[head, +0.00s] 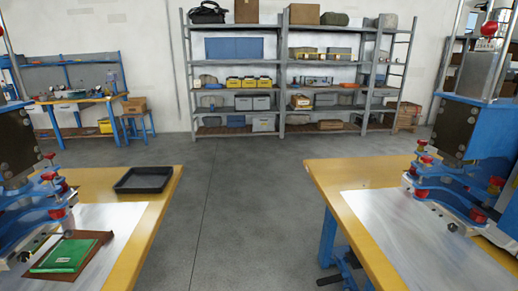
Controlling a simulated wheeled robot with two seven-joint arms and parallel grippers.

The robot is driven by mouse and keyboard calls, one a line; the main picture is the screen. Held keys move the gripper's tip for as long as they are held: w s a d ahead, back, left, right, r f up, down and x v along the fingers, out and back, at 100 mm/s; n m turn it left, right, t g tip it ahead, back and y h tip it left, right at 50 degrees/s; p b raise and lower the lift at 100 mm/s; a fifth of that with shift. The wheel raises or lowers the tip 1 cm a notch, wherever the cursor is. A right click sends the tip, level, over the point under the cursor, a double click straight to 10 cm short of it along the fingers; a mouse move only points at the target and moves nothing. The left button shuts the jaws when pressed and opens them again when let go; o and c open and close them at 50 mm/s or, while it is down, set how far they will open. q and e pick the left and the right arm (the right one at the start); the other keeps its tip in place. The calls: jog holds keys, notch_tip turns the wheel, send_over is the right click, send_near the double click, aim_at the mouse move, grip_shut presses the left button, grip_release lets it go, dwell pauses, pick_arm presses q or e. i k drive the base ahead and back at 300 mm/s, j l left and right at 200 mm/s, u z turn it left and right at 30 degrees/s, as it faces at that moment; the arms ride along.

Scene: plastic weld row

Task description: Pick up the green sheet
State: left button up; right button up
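The green sheet (63,256) lies on a brown sheet or pad (85,238) on the left workbench, near the bottom left of the head view. The brown piece shows around the green sheet's edges. The green sheet has a small pale mark on its top. It sits just in front of the left press machine (22,150). Neither of my grippers shows in the head view, so nothing is seen touching the green sheet.
A black tray (143,180) sits on the left bench's yellow top (150,207), behind the green sheet. A second yellow bench (330,183) with another press (465,130) stands at right. Open grey floor (240,220) lies between them. Shelves (286,85) line the back wall.

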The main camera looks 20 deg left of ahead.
aim_at(67, 257)
jog(key=i+j+u, duration=0.15)
jog(key=i+u, duration=0.25)
jog(key=i, duration=0.25)
jog(key=i+u, duration=0.4)
jog(key=i, duration=0.2)
jog(key=i+u, duration=0.35)
jog(key=i+l+u, duration=0.3)
jog(key=i, duration=0.2)
jog(key=i+l+u, duration=0.15)
jog(key=i+u, duration=0.2)
jog(key=i+l+u, duration=0.35)
jog(key=i, duration=0.15)
